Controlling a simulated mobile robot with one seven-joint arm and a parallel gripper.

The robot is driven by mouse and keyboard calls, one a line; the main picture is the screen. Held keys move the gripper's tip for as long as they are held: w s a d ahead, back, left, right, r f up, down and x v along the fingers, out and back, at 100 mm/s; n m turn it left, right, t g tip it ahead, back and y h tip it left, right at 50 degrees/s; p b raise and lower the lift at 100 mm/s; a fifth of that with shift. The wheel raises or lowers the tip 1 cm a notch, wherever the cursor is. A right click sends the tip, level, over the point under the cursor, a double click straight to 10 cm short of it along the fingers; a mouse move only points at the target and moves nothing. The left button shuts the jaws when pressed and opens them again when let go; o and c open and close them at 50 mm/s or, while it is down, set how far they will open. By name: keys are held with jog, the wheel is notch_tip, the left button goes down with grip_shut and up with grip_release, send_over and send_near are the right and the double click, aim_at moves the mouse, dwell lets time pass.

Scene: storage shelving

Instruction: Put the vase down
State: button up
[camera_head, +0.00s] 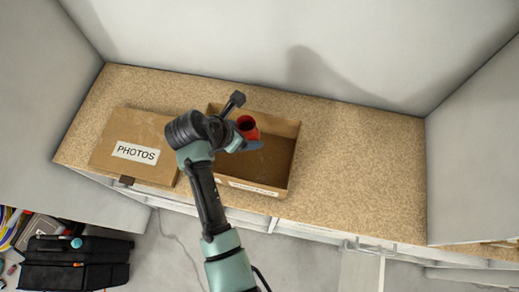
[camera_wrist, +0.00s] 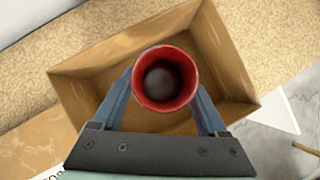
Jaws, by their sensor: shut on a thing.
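The red vase (camera_head: 247,127) is in my gripper, over the open cardboard box (camera_head: 279,187) on the countertop. In the wrist view I look down into the vase's round mouth (camera_wrist: 165,60), with the vase (camera_wrist: 137,92) between the two blue-grey fingers. My gripper (camera_wrist: 162,97) is shut on it. The open box (camera_wrist: 75,85) shows around and below the vase in the wrist view. The vase's lower end is hidden, so I cannot tell its height above the box floor. In the head view my arm covers part of the box's left side.
A closed cardboard box labelled PHOTOS (camera_head: 105,150) stands left of the open box. The speckled countertop (camera_head: 360,170) is clear to the right. Grey walls rise behind and at both sides. A black case (camera_head: 75,270) lies on the floor at lower left.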

jog(key=shift+s+a+f, duration=0.2)
jog(key=shift+a+f, duration=0.1)
jog(key=shift+f, duration=0.45)
send_over(254, 153)
jog(key=s+a, duration=0.1)
jog(key=a, duration=0.1)
notch_tip(254, 153, down, 5)
jog(key=shift+s+f, duration=0.1)
jog(key=shift+s, duration=0.05)
jog(key=shift+f, duration=2.2)
jog(key=shift+f, duration=0.2)
jog(key=o, duration=1.4)
jog(key=shift+o, duration=0.2)
jog(key=shift+s+r, duration=0.1)
